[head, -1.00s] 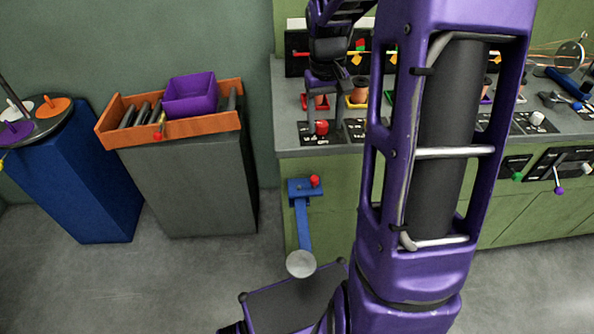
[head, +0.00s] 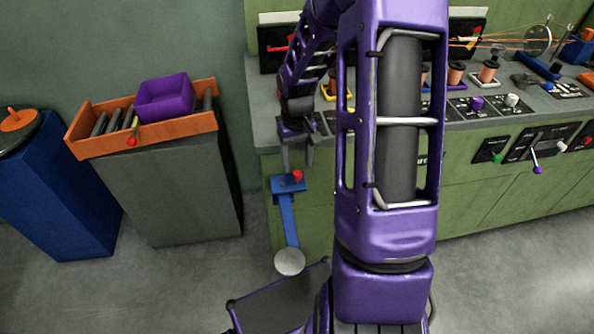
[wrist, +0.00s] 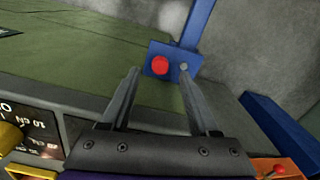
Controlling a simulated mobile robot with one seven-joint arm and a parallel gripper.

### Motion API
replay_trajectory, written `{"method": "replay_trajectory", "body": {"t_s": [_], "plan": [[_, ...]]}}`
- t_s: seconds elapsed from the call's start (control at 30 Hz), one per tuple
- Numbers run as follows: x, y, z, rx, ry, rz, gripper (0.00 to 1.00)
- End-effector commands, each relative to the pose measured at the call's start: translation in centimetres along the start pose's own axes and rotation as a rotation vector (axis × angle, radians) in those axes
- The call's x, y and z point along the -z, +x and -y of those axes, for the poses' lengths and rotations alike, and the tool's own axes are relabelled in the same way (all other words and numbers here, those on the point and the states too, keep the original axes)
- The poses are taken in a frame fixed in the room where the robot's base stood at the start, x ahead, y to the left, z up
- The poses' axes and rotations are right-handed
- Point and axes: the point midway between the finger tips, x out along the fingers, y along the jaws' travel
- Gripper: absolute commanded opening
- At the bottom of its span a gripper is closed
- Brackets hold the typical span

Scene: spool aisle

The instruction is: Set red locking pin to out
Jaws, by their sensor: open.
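The red locking pin (head: 297,175) is a round red knob on the blue bracket (head: 286,187) at the front of the green cabinet. A blue arm with a grey disc at its end hangs below the bracket. My gripper (head: 296,158) is open and empty just above the pin, its fingers pointing down. In the wrist view the red pin (wrist: 160,65) appears between the two fingertips, near the left one, with the blue bracket (wrist: 174,54) beyond them. I see no contact between the fingers and the pin. The pin's shaft is hidden under its knob.
The grey worktop (head: 262,120) with spools and switches lies behind my gripper. An orange tray (head: 180,128) holding a purple box (head: 165,98) stands on a grey cabinet at left. Bare floor shows between that cabinet and the bracket.

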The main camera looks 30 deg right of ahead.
Motion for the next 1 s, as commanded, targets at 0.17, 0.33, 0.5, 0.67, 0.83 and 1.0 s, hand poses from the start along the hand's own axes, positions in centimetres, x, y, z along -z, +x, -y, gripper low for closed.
{"method": "replay_trajectory", "body": {"t_s": [0.17,0.33,0.5,0.67,0.83,1.0], "plan": [[0.0,2.4,0.0,0.0,0.0,0.0,0.62],[0.0,3.1,0.0,0.0,0.001,0.0,0.62],[0.0,3.1,0.0,0.0,0.001,-0.001,0.62],[0.0,3.1,0.0,0.0,0.001,-0.001,0.46],[0.0,3.0,0.0,0.0,0.0,-0.001,0.15],[0.0,3.0,0.0,0.0,0.0,-0.001,0.0]]}}
